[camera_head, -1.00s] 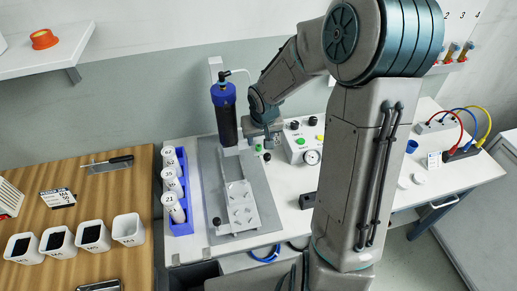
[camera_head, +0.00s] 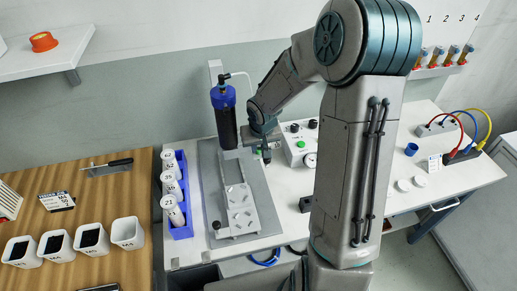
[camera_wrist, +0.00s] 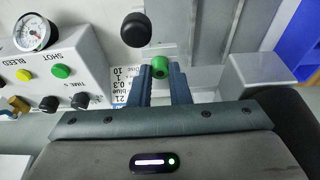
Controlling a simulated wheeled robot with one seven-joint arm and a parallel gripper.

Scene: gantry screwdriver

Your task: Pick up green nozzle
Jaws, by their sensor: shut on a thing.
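The green nozzle (camera_wrist: 160,66) shows in the wrist view as a small green piece with a dark hole, held between my two blue-grey fingertips. My gripper (camera_wrist: 161,76) is shut on it. In the head view my gripper (camera_head: 265,151) is just right of the blue-capped dark cylinder (camera_head: 226,117), at the far end of the grey fixture plate. The nozzle is hard to make out there behind the gripper. I cannot tell whether the nozzle still touches a surface.
A black round knob (camera_wrist: 136,30) stands close beyond the nozzle. The control box with gauge and buttons (camera_wrist: 60,71) is at left in the wrist view. A grey block (camera_wrist: 262,75) is at right. A blue rack (camera_head: 181,229) of white bottles stands left of the fixture.

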